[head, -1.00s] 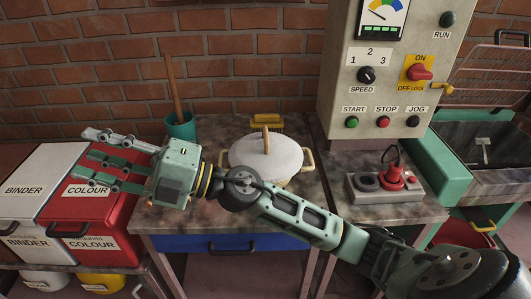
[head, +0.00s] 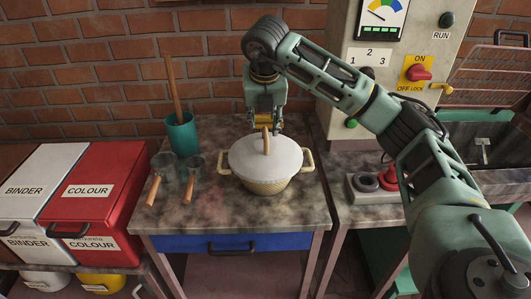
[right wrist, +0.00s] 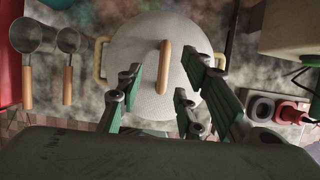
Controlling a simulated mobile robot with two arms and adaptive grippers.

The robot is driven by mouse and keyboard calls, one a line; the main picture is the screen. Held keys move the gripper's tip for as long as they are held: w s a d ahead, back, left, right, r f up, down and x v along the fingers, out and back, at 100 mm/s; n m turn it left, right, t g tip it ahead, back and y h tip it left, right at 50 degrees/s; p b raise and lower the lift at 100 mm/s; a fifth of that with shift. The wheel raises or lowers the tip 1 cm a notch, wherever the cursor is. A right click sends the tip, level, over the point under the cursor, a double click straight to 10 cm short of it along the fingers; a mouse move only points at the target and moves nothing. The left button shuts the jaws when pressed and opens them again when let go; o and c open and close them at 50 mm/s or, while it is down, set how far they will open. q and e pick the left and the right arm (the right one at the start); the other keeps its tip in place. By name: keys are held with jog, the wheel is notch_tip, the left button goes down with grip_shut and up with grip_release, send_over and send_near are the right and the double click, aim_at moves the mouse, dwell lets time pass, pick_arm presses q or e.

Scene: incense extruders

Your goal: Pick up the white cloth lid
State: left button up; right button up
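In the right wrist view the lid (right wrist: 135,55) fills the middle. There the right gripper's fingers (right wrist: 165,88) are open, spread to the left and right of the wooden handle (right wrist: 164,67), with nothing between them held. I cannot tell their exact height above the lid. My left gripper is not in view.
Two scoops with wooden handles (head: 190,183) lie left of the pot. A teal cup (head: 182,135) with a wooden stick stands behind them. Red (head: 103,185) and white bins (head: 42,180) are at left.

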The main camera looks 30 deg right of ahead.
aim_at(266, 132)
jog(key=x, duration=0.3)
jog(key=s+p+x, duration=0.1)
jog(key=x, duration=0.1)
jog(key=shift+w+d+f, duration=0.15)
jog(key=shift+d+f, duration=0.15)
jog(key=shift+f, duration=0.1)
jog(key=shift+w+f, duration=0.15)
jog(key=shift+f, duration=0.2)
jog(key=shift+c, duration=0.4)
grip_shut()
jog(key=shift+r, duration=0.1)
